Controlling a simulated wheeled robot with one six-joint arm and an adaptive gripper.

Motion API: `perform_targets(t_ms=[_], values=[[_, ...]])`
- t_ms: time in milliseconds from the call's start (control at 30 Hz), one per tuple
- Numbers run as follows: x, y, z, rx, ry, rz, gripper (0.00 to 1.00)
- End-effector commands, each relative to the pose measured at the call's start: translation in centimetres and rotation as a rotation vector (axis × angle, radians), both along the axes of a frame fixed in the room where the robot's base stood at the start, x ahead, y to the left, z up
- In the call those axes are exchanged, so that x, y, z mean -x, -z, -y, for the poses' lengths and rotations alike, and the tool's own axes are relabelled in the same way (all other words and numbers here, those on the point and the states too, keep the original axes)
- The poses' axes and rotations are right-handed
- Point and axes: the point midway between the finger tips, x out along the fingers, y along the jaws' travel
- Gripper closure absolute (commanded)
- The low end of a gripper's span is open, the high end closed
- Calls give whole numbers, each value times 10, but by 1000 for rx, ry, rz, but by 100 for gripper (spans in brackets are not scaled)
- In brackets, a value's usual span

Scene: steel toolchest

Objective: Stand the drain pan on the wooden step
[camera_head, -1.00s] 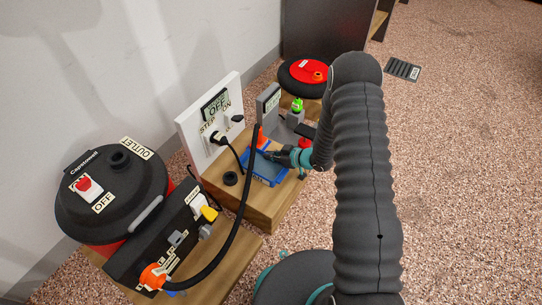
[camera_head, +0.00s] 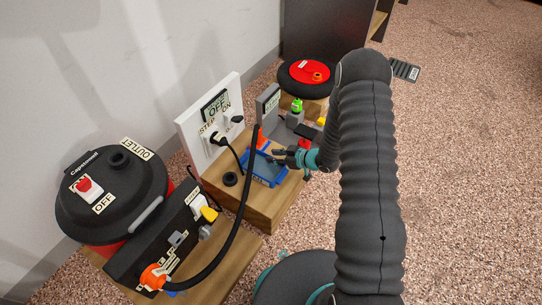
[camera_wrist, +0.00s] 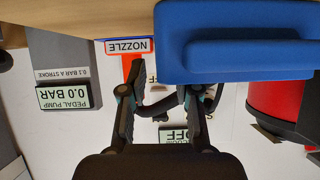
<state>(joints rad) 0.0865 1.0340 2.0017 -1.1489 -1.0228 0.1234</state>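The blue drain pan (camera_head: 264,174) appears as a shallow tray with a brighter blue rim on the wooden block (camera_head: 272,208) in the head view. I cannot tell whether this block is the wooden step. A large blue part, which looks like the pan (camera_wrist: 240,60), fills the upper right of the wrist view. My gripper (camera_head: 279,156) is at the pan's right side in the head view. In the wrist view, the fingers of my gripper (camera_wrist: 158,92) are apart, with nothing visible clamped between them. The right finger is close to the blue part; contact is unclear.
A white switch panel (camera_head: 213,125), grey pedal pump (camera_head: 270,100) and black ring (camera_head: 230,179) crowd the block. A black hose (camera_head: 243,205) arches in front. A vacuum (camera_head: 112,195) stands left; a red-topped round unit (camera_head: 306,74) is behind. Speckled floor at right is open.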

Motion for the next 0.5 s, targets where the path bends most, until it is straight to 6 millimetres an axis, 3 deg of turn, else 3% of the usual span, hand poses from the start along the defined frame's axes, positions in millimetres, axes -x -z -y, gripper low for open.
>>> perform_targets(t_ms=[300,500], values=[[30,-33,49,-1,4,0,69],[42,-44,67,-1,1,0,69]])
